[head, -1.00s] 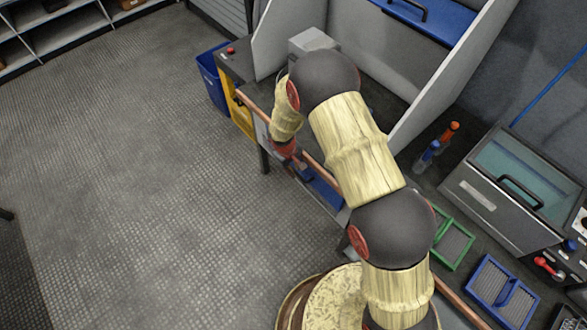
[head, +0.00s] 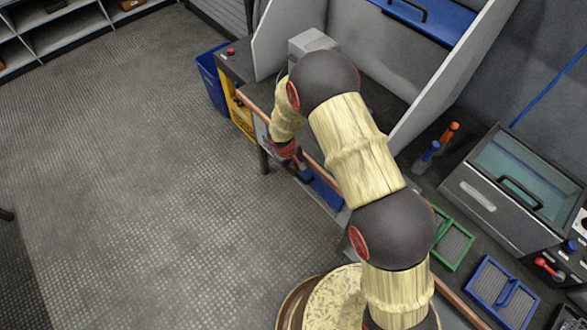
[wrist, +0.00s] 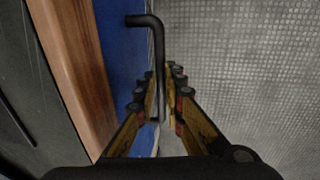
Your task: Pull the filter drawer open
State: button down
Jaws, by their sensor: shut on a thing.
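The filter drawer (head: 325,193) has a blue front and sits under the bench's copper-coloured front edge. In the wrist view its blue face (wrist: 120,40) runs alongside the wooden edge strip, and a black bar handle (wrist: 156,60) stands out from it. My gripper (wrist: 168,98) has its two yellow fingers on either side of the handle, shut on it. In the head view my gripper (head: 300,168) is at the drawer's left part, partly hidden by my arm. I cannot tell from these views how far the drawer stands out.
A wooden edge strip (wrist: 82,70) runs close beside the handle. A blue bin (head: 211,78) and a yellow container (head: 243,118) stand left of the drawer. Green (head: 455,243) and blue trays (head: 490,292) lie on the bench at right. The floor (head: 150,180) in front is clear.

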jog(key=shift+a, duration=0.1)
jog(key=s+a+b, duration=0.2)
jog(key=s+a, duration=1.3)
jog(key=a, duration=0.5)
jog(key=shift+s, duration=0.35)
jog(key=c, duration=2.2)
grip_release()
jog(key=shift+o, duration=0.2)
notch_tip(320, 180, up, 12)
jog(key=s+a, duration=0.1)
jog(key=shift+s+a, duration=0.2)
jog(key=shift+a, duration=0.2)
